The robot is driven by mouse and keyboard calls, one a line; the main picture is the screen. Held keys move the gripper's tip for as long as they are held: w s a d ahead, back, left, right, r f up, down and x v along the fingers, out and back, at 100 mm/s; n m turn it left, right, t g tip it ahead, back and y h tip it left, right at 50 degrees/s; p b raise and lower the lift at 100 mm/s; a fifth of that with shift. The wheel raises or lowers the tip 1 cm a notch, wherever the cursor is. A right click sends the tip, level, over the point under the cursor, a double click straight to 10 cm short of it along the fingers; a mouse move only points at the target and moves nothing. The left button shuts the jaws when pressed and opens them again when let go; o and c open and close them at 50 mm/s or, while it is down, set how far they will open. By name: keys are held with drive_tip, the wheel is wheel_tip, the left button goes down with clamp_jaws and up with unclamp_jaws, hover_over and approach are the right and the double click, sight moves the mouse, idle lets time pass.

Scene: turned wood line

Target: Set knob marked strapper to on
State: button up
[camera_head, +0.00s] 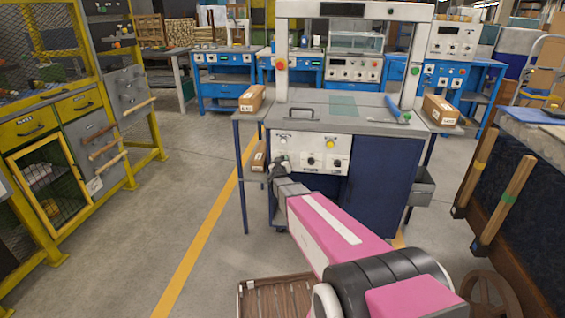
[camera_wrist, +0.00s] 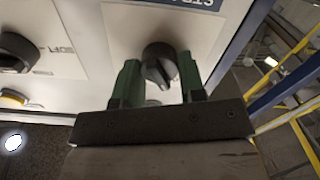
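The strapper knob (camera_wrist: 160,65) is a round black knob on a white plate in the wrist view. Part of an upside-down label beginning "STR" shows at the top edge above it. My gripper (camera_wrist: 160,82) is open, with one green finger on each side of the knob. I cannot tell whether the fingers touch it. In the head view, my gripper (camera_head: 281,163) is at the left plate of the control panel (camera_head: 311,140) and hides the knob there.
Another black knob (camera_wrist: 15,52) is beside it in the wrist view, with a yellow button (camera_wrist: 12,98) near it. A wooden slatted crate (camera_head: 243,297) is on the floor below my arm.

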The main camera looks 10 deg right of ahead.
drive_tip(key=shift+m, duration=0.3)
drive_tip(key=m, duration=0.5)
drive_tip(key=shift+m, duration=0.3)
drive_tip(key=m, duration=0.5)
drive_tip(key=shift+d+m, duration=0.15)
drive_tip(key=shift+m, duration=0.15)
drive_tip(key=o, duration=0.9)
drive_tip(key=shift+s, duration=0.1)
drive_tip(key=v, duration=1)
drive_tip(key=shift+s, duration=0.35)
